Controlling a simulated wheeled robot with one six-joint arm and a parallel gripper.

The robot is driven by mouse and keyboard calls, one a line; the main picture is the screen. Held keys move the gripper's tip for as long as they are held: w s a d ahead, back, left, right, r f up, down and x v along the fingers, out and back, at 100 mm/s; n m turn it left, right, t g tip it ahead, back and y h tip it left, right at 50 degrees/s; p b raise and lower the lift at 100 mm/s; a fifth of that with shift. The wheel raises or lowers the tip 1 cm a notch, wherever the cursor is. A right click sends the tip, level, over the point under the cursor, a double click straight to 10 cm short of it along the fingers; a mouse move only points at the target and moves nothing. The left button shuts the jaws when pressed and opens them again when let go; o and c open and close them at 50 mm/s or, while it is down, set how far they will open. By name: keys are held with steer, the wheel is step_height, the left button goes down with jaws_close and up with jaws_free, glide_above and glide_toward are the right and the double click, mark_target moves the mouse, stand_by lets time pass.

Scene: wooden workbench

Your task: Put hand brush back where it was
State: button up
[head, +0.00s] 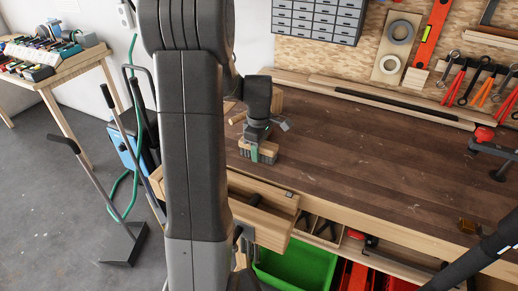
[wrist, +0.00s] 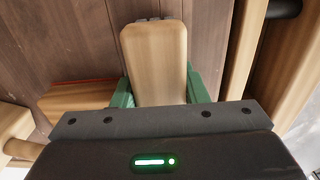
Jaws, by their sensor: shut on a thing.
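My gripper (head: 256,150) is low over the left part of the workbench, pointing down. It is shut on the hand brush (head: 270,148), a pale wooden block with a dark lower part. In the wrist view the brush (wrist: 155,55) shows its rounded wooden back between the two green fingers of my gripper (wrist: 160,92). Bench planks lie below and around it. Whether the bristles touch the bench top is hard to tell. My arm hides part of the bench's left end in the head view.
The workbench top (head: 370,150) is mostly clear to the right. Wooden pieces (wrist: 80,97) lie close on the left in the wrist view, and wooden strips (wrist: 245,50) stand close on the right. An open drawer (head: 265,220) juts out in front. A red-handled clamp (head: 485,135) is far right.

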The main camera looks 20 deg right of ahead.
steer(key=o, duration=0.6)
steer(key=shift+f, duration=0.1)
step_height(320, 180, up, 12)
steer(key=shift+r+p, duration=0.2)
steer(key=shift+p, duration=0.1)
steer(key=shift+f, duration=0.1)
step_height(320, 180, down, 13)
steer(key=shift+r+b, duration=0.15)
steer(key=shift+b, duration=0.25)
steer(key=shift+r, duration=2.2)
